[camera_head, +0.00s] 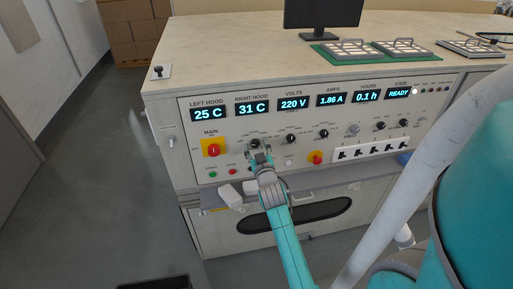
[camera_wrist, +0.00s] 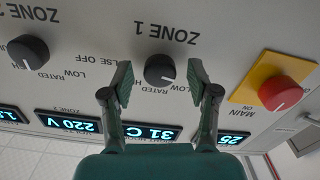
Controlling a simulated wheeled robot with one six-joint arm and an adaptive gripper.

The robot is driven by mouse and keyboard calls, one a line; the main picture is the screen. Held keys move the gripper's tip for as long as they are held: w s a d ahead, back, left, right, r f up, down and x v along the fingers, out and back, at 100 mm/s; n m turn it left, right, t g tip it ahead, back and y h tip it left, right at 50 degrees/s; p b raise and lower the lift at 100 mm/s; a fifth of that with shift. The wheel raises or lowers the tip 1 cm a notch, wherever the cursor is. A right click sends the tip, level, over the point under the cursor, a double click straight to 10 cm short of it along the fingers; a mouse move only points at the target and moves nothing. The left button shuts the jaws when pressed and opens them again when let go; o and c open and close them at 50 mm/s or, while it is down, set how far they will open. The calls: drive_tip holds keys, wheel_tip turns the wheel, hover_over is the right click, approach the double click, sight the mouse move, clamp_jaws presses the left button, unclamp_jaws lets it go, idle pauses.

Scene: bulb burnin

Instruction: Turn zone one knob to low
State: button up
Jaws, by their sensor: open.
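The zone one knob (camera_wrist: 160,68) is round and black, on the pale panel under the "ZONE 1" label, which appears upside down in the wrist view. A white pointer mark shows at its lower edge, slightly right, towards the printed settings. I cannot tell exactly which setting it points at. My gripper (camera_wrist: 160,88) is open, with one finger on each side of the knob and gaps visible between pads and knob. In the head view my gripper (camera_head: 260,155) is at the panel, just below the zone one knob (camera_head: 255,143), partly hiding it.
The red main switch (camera_wrist: 280,92) on its yellow plate is beside the right finger. Another black knob (camera_wrist: 28,51) lies to the left. Lit displays (camera_head: 252,107) run above the knobs. A grey ledge (camera_head: 330,180) runs below the panel.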

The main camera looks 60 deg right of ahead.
clamp_jaws()
drive_tip(key=shift+m, duration=0.3)
drive_tip(key=m, duration=0.3)
drive_tip(key=shift+m, duration=2)
unclamp_jaws()
